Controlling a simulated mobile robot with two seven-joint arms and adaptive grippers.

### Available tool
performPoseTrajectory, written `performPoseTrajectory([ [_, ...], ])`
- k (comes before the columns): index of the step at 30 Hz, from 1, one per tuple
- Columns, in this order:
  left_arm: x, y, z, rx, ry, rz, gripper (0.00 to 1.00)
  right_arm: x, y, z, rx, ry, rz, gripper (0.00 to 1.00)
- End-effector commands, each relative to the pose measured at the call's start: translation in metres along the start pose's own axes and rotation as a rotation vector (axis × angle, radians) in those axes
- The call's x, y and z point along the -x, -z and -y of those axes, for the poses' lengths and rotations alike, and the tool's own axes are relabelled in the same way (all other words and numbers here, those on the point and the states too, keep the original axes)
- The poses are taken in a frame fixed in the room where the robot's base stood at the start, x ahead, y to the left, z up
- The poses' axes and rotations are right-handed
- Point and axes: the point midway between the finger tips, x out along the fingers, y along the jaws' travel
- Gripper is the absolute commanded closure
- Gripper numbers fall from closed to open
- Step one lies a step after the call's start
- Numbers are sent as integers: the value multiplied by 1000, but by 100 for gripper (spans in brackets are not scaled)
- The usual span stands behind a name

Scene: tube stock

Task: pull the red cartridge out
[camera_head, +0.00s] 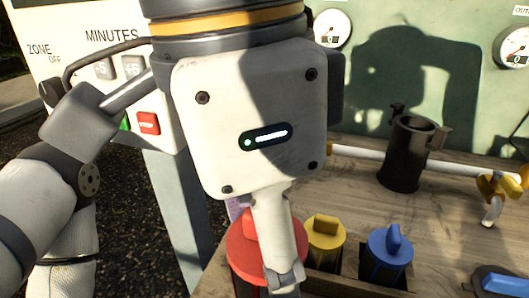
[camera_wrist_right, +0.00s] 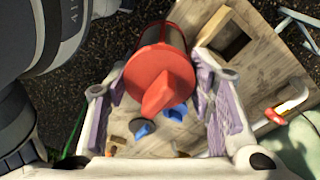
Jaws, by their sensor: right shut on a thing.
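The red cartridge (camera_head: 243,262) is at the bottom centre of the head view, partly hidden by my right gripper (camera_head: 262,255). In the right wrist view the red cartridge (camera_wrist_right: 160,72) shows its red cap and raised tab, with a dark ribbed body behind. My right gripper (camera_wrist_right: 160,88) is shut on it, with purple-lined fingers on both sides. The dark body shows against the bench and the dark ground; I cannot tell whether its lower end is clear of the bench. My left gripper is not in view.
A yellow cartridge (camera_head: 325,238) and a blue cartridge (camera_head: 388,252) stand in bench sockets to the right. A black cylindrical holder (camera_head: 405,155) and a white pipe (camera_head: 352,153) are behind them. A control panel (camera_head: 105,88) is at the left. An empty square opening (camera_wrist_right: 224,42) shows in the wrist view.

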Motion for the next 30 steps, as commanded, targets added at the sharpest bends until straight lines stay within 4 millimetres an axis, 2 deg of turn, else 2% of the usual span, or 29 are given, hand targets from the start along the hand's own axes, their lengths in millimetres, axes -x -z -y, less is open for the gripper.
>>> performPoseTrajectory([
  [21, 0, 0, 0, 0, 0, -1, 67, 45, 5, 0, 0, 1, 0, 89],
  [30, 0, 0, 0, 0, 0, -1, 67, 48, 6, 0, 1, 0, 0, 89],
])
